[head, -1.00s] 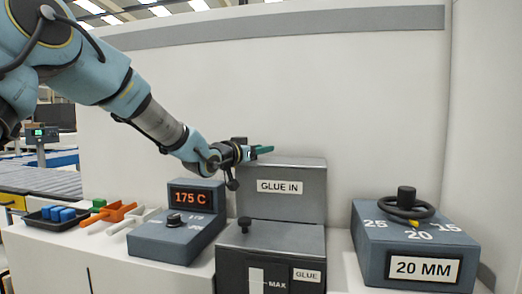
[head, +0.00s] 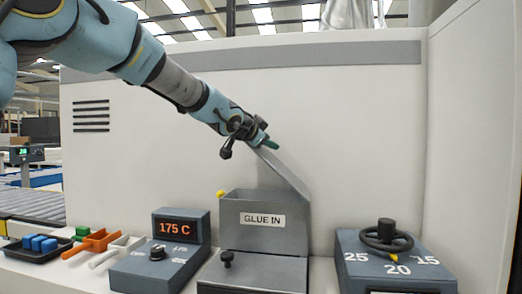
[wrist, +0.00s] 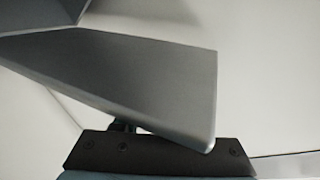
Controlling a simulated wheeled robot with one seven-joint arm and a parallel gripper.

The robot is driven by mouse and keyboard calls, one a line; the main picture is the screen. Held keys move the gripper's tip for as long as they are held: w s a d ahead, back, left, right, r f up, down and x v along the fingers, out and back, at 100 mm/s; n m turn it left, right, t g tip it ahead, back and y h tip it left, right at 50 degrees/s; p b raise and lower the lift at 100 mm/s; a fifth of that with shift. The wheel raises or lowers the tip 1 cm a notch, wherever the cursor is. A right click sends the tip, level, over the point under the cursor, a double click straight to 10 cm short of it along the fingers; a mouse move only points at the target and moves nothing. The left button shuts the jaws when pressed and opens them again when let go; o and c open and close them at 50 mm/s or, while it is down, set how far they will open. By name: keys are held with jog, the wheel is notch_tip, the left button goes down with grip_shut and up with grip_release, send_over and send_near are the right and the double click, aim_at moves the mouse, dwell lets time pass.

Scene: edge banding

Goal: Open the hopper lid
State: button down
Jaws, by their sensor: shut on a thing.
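The hopper (head: 238,209) is a grey metal box labelled "GLUE IN", seen in the middle of the head view. Its grey lid (head: 286,171) is tilted up steeply, its low end at the hopper's right side and its high end up to the left. My gripper (head: 267,144) is shut on the lid at this raised end; the exact grip is partly hidden. In the wrist view the lid (wrist: 150,84) is a broad grey plate above the dark gripper body, and a grey corner at top left seems to be the hopper.
A temperature box (head: 163,260) reading "175 C" stands left of the hopper. A dial box (head: 397,275) stands at right. Orange and white scoops (head: 97,241) and a black tray (head: 24,254) lie at left. The white wall rises close behind.

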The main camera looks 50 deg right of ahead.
jog(key=s+d+r+m+t+y, duration=0.2)
jog(key=s+d+r+m, duration=0.2)
jog(key=s+d, duration=0.3)
jog(key=shift+s+d+m+t+y+b, duration=0.3)
jog(key=shift+s+m, duration=0.6)
jog(key=shift+s, duration=1.3)
jog(key=shift+a, duration=0.1)
jog(key=shift+c, duration=2.2)
grip_release()
jog(key=shift+s+a, duration=0.1)
jog(key=b+v, duration=0.4)
jog(key=v, duration=0.6)
jog(key=shift+s+a+r, duration=0.2)
jog(key=shift+s, duration=0.05)
